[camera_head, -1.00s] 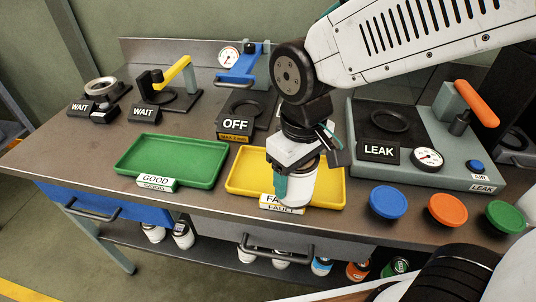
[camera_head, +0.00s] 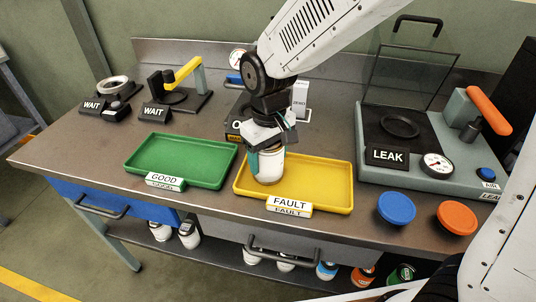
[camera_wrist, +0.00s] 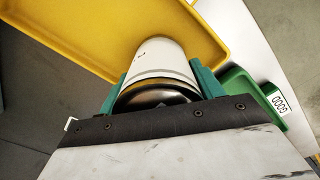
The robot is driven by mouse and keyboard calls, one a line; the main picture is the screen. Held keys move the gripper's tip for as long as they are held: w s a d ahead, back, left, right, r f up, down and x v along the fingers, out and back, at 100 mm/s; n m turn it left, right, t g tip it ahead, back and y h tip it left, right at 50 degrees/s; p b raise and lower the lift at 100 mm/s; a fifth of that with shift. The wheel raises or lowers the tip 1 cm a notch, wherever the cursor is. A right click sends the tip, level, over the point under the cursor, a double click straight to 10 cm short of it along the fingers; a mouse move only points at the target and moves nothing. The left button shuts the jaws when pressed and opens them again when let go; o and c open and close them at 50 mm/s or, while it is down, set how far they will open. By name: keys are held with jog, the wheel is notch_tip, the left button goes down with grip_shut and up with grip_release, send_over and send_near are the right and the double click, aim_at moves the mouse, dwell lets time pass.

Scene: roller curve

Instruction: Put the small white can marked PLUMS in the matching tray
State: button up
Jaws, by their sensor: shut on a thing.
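A small white can (camera_head: 267,168) is held upright in my gripper (camera_head: 266,153), which is shut on it. The can is at the left end of the yellow tray (camera_head: 325,178) marked FAULT; I cannot tell whether its base touches the tray floor. In the wrist view the white can (camera_wrist: 160,60) sits between my teal fingers (camera_wrist: 160,88), with the yellow tray (camera_wrist: 90,30) beyond it. No PLUMS lettering is readable on the can. The green tray (camera_head: 180,150) marked GOOD is to the left and is empty.
A LEAK station (camera_head: 440,165) with an orange lever stands on the right. Blue (camera_head: 396,208) and orange (camera_head: 456,218) round buttons lie at the front right. WAIT stations (camera_head: 172,92) are at the back left. Several cans (camera_head: 189,233) stand on the shelf below.

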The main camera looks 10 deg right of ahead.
jog(key=shift+f, duration=0.15)
jog(key=o, duration=1.4)
jog(key=shift+c, duration=0.2)
notch_tip(320, 180, up, 12)
jog(key=shift+r, duration=0.2)
jog(key=s+d+r+m, duration=0.3)
jog(key=s+d, duration=0.5)
jog(key=d, duration=0.4)
jog(key=s+d+f+m+t, duration=0.1)
jog(key=s+d+f+m, duration=0.1)
jog(key=s+d, duration=0.6)
jog(key=s+m, duration=0.1)
jog(key=s, duration=0.2)
jog(key=shift+s+d+m, duration=0.25)
jog(key=shift+d+m, duration=0.05)
jog(key=shift+d, duration=0.05)
